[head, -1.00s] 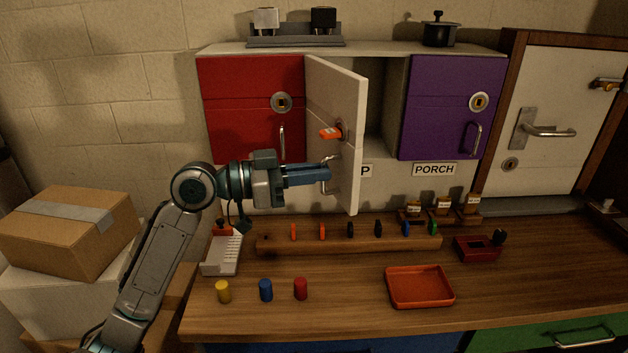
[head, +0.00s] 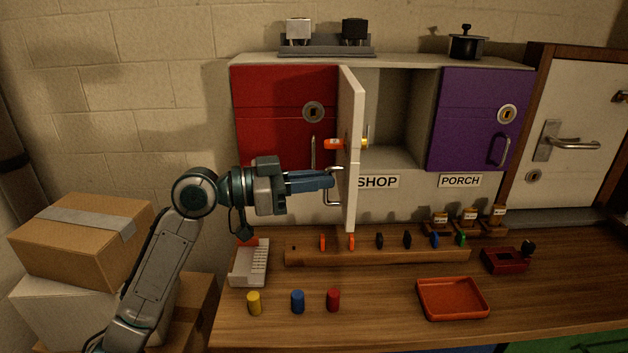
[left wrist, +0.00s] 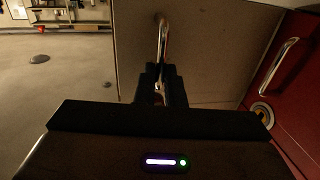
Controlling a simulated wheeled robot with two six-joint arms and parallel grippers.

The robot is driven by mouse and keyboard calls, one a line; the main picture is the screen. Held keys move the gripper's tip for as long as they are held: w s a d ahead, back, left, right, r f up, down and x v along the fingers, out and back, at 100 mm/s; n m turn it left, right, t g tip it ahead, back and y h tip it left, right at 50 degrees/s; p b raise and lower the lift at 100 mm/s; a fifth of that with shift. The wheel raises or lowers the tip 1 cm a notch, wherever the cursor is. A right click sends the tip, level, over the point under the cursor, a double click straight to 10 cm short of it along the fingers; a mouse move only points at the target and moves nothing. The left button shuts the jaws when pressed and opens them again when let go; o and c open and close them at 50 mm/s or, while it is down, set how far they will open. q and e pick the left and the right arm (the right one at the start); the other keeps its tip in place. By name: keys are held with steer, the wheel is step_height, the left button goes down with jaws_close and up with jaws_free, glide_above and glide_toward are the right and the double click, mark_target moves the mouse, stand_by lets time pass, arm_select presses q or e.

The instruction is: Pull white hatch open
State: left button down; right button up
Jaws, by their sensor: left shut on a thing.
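The white hatch (head: 349,185) stands swung out wide from the middle compartment, its edge almost toward the head camera. An orange-headed key (head: 334,144) sits in its lock. My left gripper (head: 331,181) is shut on the hatch's metal handle (head: 335,198). In the left wrist view the handle (left wrist: 163,42) runs down between the dark fingers (left wrist: 157,88), with the hatch face (left wrist: 205,55) behind it. My right gripper is not in view.
A red hatch (head: 270,130) is left of the open one, and a purple hatch (head: 480,120) is right. Below are a wooden key rack (head: 375,257), colored cylinders (head: 298,301), a white slotted block (head: 247,268) and an orange tray (head: 453,314). Boxes (head: 85,237) stand at far left.

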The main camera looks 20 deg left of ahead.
arm_select(q)
steer(key=shift+w+a+r, duration=0.2)
steer(key=shift+w+r, duration=0.05)
steer(key=shift+w, duration=0.05)
steer(key=c, duration=1.7)
jaws_free()
steer(key=shift+w, duration=0.1)
steer(key=shift+c, duration=0.2)
steer(key=shift+o, duration=1)
steer(key=shift+w+f, duration=0.4)
steer(key=shift+w, duration=0.05)
steer(key=shift+s, duration=0.2)
steer(key=shift+f, duration=0.1)
